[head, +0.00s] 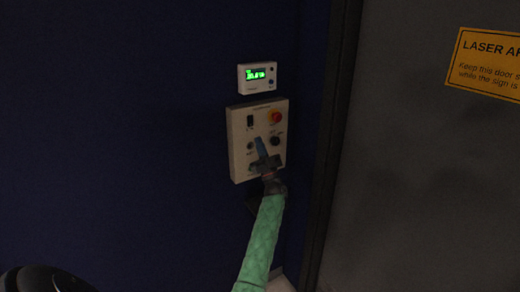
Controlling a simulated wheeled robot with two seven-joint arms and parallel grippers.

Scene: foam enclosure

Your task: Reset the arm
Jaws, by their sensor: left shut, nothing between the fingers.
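My left gripper (261,148) is in front of a pale control panel (238,118) on a dark blue wall. It is shut and empty, with its fingers pointing up at the panel's lower middle. I cannot tell whether the fingertips touch the panel. The left arm, in a green sleeve, reaches up from the bottom of the head view. The panel carries a red round button (275,117), a black rocker switch (250,120) and a dark knob (275,141). The gripper hides part of the panel's lower half. My right gripper is not in view.
A small white box with a green lit display (258,74) is mounted above the panel. A dark door frame (333,130) stands to the right, then a grey door (420,180) with a yellow laser warning sign (488,64). The wall left of the panel is bare.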

